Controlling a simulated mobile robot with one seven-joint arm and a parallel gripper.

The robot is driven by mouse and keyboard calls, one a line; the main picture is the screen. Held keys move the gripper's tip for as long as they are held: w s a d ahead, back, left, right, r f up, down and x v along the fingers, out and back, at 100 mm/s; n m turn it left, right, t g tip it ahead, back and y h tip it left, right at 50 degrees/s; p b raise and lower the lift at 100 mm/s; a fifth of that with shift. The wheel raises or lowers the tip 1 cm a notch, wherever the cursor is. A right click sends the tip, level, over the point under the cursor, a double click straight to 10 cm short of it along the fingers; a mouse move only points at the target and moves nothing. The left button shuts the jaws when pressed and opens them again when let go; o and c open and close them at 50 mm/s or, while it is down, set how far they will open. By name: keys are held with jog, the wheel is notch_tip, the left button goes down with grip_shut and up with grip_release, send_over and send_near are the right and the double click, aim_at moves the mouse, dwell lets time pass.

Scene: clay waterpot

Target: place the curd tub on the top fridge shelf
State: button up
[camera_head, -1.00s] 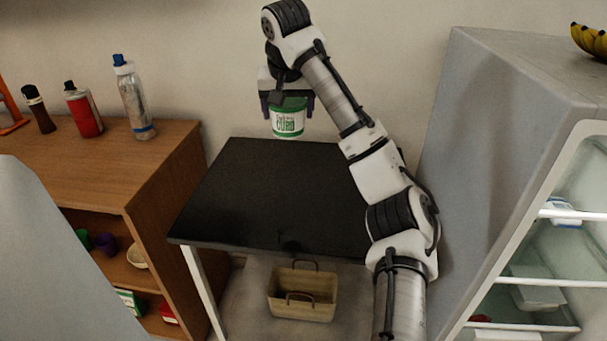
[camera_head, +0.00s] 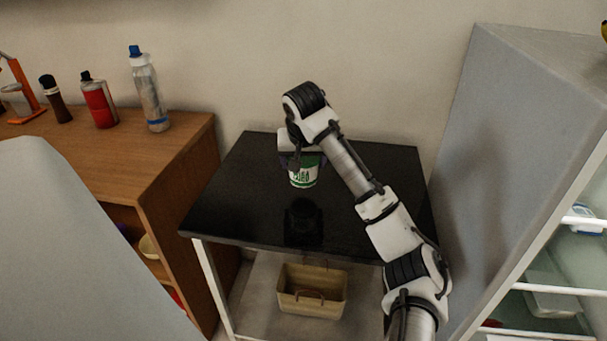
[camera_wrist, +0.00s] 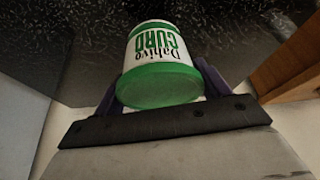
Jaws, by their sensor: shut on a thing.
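The curd tub (camera_head: 303,176) is white and green with "CURD" lettering. My gripper (camera_head: 301,160) is shut on it from above, over the black table top (camera_head: 243,205). In the wrist view the tub (camera_wrist: 163,62) sits between the two purple-grey fingers of my gripper (camera_wrist: 160,88), its green end towards the camera. I cannot tell whether the tub touches the table. The fridge (camera_head: 520,110) stands at the right with its shelves in view. The upper visible shelf (camera_head: 585,222) carries a small blue and white item; the fridge's topmost part is partly out of frame.
A beige basket (camera_head: 312,290) sits under the table. The table top around the tub is largely clear.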

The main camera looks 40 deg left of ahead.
aim_at(303, 175)
jog(key=shift+f, duration=2.1)
jog(key=shift+f, duration=0.1)
jog(key=o, duration=1.2)
